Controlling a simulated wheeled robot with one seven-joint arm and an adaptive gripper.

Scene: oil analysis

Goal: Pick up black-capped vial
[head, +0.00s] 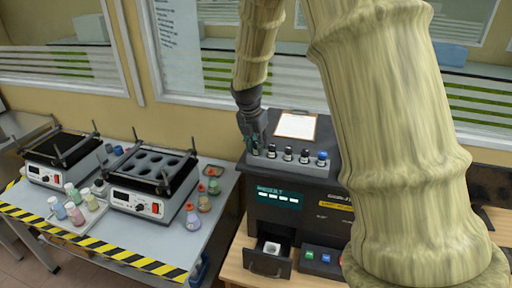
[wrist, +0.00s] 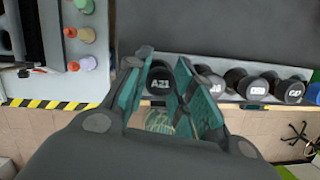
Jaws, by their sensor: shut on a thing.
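My gripper (head: 252,130) is at the left end of a row of vials on top of the dark analyser (head: 300,212). In the wrist view its teal-padded fingers (wrist: 165,80) are closed around a black-capped vial (wrist: 160,84), its cap marked A21. That vial still appears in line with the row, and I cannot tell whether it is lifted. In the head view the fingers mostly hide it. Other black-capped vials (head: 288,154) stand to its right, and a blue-capped vial (head: 322,158) is at the right end.
A clipboard (head: 297,125) lies behind the vials. The neighbouring black-capped vial (wrist: 210,82) is close beside my right finger. An open drawer (head: 268,258) is at the analyser's front. On the left table, two heater units (head: 150,185) stand among several coloured bottles (head: 75,214).

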